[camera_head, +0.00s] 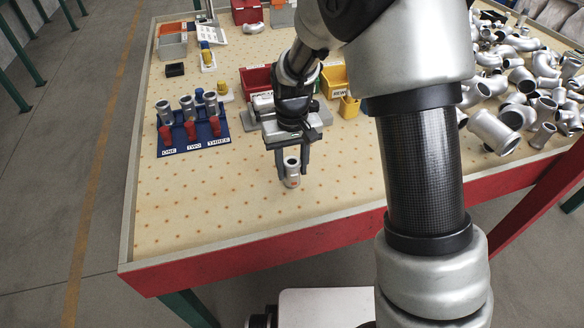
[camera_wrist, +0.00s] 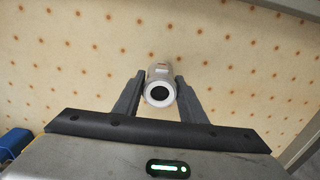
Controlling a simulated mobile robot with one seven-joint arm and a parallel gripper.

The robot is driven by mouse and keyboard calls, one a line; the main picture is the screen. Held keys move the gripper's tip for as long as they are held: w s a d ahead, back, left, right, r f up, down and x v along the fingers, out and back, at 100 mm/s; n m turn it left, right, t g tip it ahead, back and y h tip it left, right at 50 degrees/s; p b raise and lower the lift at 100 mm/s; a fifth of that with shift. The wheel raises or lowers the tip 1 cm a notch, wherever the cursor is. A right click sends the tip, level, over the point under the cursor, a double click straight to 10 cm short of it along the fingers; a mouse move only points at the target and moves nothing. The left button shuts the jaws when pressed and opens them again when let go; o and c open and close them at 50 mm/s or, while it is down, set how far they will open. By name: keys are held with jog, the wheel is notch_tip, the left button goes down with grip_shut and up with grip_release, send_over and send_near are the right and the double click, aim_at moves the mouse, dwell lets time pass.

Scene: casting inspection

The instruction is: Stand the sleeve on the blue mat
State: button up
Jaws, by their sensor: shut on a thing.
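The sleeve (camera_head: 292,173), a short silvery tube with an open dark bore and an orange mark low on its side, stands upright between my fingers. My gripper (camera_head: 292,168) points down and is shut on it, at the front middle of the table. In the wrist view the sleeve (camera_wrist: 159,94) shows its round open end between the two fingertips (camera_wrist: 159,77). Whether its base touches the table I cannot tell. The blue mat (camera_head: 206,134), labelled ONE, TWO, THREE, lies left of my gripper. Silvery tubular parts and red pieces stand on it in columns.
Red (camera_head: 257,80) and yellow (camera_head: 334,82) bins stand behind my gripper. A large heap of silvery pipe fittings (camera_head: 497,130) covers the table's right side. A small black box (camera_head: 175,69) lies behind the mat. The front left of the table (camera_head: 210,205) is clear.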

jog(key=shift+f, duration=0.15)
jog(key=o, duration=1.4)
jog(key=shift+c, duration=0.2)
